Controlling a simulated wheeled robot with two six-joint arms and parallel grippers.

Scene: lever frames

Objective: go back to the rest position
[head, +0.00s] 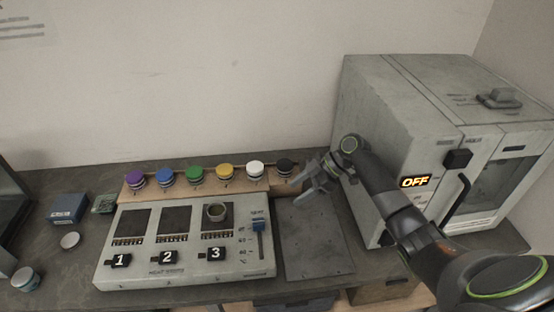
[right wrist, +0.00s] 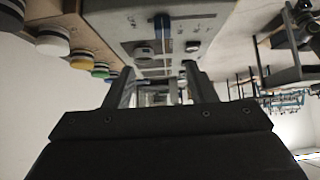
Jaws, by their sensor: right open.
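My right gripper (head: 300,190) is in the air above the grey plate (head: 315,245), just right of the row of lidded jars and close to the black-lidded jar (head: 285,167). It is open, and nothing shows between its fingers. In the right wrist view its two fingers (right wrist: 157,90) are spread apart, with the heating panel beyond them. My right arm comes in from the lower right, in front of the large grey cabinet. My left gripper is not in view.
The large grey cabinet (head: 385,120) with a lit OFF sign (head: 415,182) stands at the right. A blue box (head: 68,208) lies left.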

